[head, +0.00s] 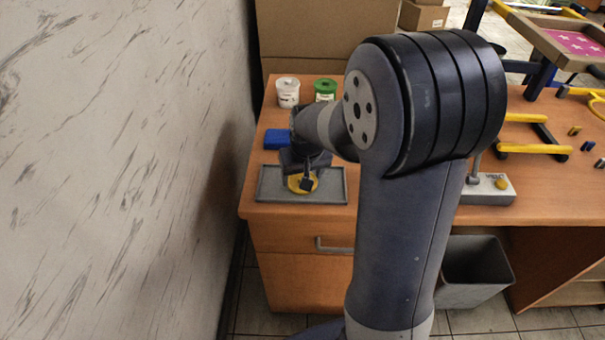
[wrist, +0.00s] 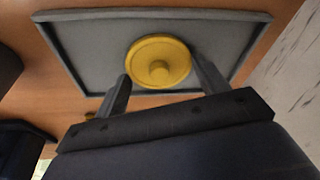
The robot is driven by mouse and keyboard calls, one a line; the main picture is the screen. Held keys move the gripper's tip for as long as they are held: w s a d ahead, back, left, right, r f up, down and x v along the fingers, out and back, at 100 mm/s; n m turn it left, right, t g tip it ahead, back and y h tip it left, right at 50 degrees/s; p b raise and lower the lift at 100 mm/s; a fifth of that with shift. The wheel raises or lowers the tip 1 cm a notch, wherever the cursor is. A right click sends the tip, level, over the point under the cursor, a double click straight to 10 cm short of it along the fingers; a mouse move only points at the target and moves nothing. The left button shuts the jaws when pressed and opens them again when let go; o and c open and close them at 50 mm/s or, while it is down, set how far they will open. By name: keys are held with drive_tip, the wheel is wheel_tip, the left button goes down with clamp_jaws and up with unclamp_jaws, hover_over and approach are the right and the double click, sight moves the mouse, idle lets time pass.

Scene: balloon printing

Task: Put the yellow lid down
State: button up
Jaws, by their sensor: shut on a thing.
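The yellow lid (wrist: 160,60) is a round disc with a small knob on it. In the wrist view it is between the two fingers of my gripper (wrist: 160,80), which is shut on it. Behind it is the grey tray (wrist: 85,45); I cannot tell whether the lid touches the tray floor. In the head view the lid (head: 299,184) shows over the tray (head: 333,198), partly hidden by my gripper (head: 306,180).
A white jar (head: 288,93) and a green-topped jar (head: 325,90) stand behind the tray. A blue object (head: 277,139) lies just behind it. A control box (head: 488,190) with a lever is to the right. A wall (head: 110,150) is close on the left.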

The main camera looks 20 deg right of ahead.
drive_tip(key=o, duration=1.1)
drive_tip(key=v, duration=1.2)
drive_tip(key=shift+p, duration=0.3)
